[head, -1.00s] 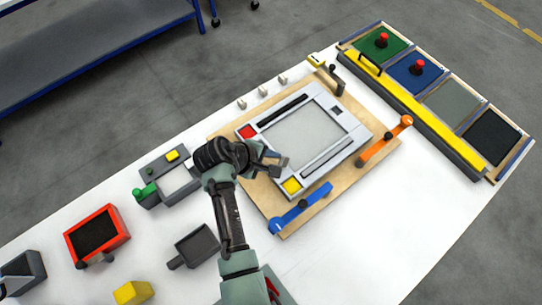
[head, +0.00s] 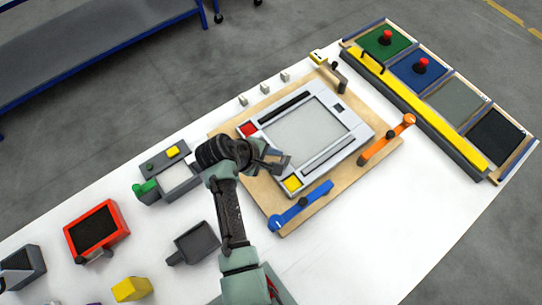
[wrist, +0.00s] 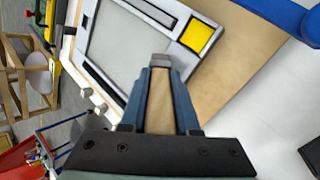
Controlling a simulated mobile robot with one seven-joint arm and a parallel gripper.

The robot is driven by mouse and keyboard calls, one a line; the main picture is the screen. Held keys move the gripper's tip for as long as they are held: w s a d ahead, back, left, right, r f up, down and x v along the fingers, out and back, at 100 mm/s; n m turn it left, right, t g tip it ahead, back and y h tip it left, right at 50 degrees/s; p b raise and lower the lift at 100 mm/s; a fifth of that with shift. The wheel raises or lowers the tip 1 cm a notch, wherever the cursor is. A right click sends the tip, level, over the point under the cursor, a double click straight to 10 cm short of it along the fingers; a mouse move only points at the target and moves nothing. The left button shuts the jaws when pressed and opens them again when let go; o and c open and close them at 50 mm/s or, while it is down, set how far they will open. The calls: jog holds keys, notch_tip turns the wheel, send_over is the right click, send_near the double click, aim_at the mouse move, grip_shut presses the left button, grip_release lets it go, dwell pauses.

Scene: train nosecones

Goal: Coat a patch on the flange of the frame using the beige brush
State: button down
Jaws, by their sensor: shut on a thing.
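The light grey frame (head: 352,147) lies on a wooden board in the head view, around a pale grey panel (head: 300,135). Its flange carries a red patch (head: 248,130), a yellow patch (head: 292,184) and dark strips. The yellow patch also shows in the wrist view (wrist: 199,37). My gripper (wrist: 160,78) is shut on the beige brush (wrist: 160,108), whose grey end (wrist: 160,61) points at the frame. In the head view my gripper (head: 274,160) is over the flange side between red and yellow. I cannot tell whether the brush touches it.
A blue clamp (head: 300,206) and an orange clamp (head: 387,139) stand at the board's edges. Coloured trays (head: 450,101) line the far right behind a yellow bar (head: 427,112). A red tray (head: 97,228) and a dark pan (head: 196,243) sit left. The right-front tabletop is clear.

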notch_tip(320, 180, up, 2)
jog(key=shift+r+p, duration=0.15)
jog(key=shift+p, duration=0.25)
notch_tip(320, 180, up, 2)
jog(key=shift+s+a+r+p, duration=0.1)
jog(key=shift+s+a+p, duration=0.05)
jog(key=shift+p, duration=0.85)
notch_tip(320, 180, up, 4)
jog(key=p, duration=0.3)
jog(key=shift+f, duration=0.2)
jog(key=shift+f, duration=0.1)
jog(key=shift+f+b, duration=0.3)
jog(key=shift+f, duration=0.25)
